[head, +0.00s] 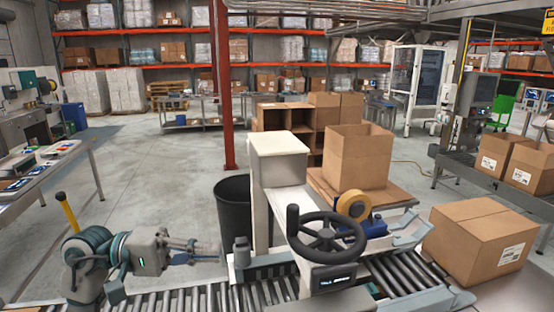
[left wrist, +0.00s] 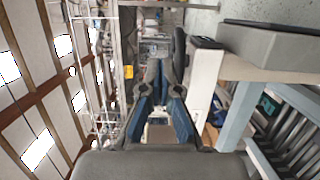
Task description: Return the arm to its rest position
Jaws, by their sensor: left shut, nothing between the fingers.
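My left gripper (head: 207,250) is at the lower left of the head view, held out level over the roller conveyor (head: 190,302), left of the white carton-sealing machine (head: 280,165). Its fingers are together with nothing between them. In the left wrist view the gripper (left wrist: 158,68) shows its dark and blue fingers converging in the middle, also empty. My left arm is bent behind it at the lower left. My right gripper is in neither view.
The sealing machine has a black handwheel (head: 327,237) and a tape roll (head: 354,205). A black bin (head: 232,203) stands behind the conveyor. An open carton (head: 358,160) and a closed carton (head: 478,240) are to the right. Free floor lies at left centre.

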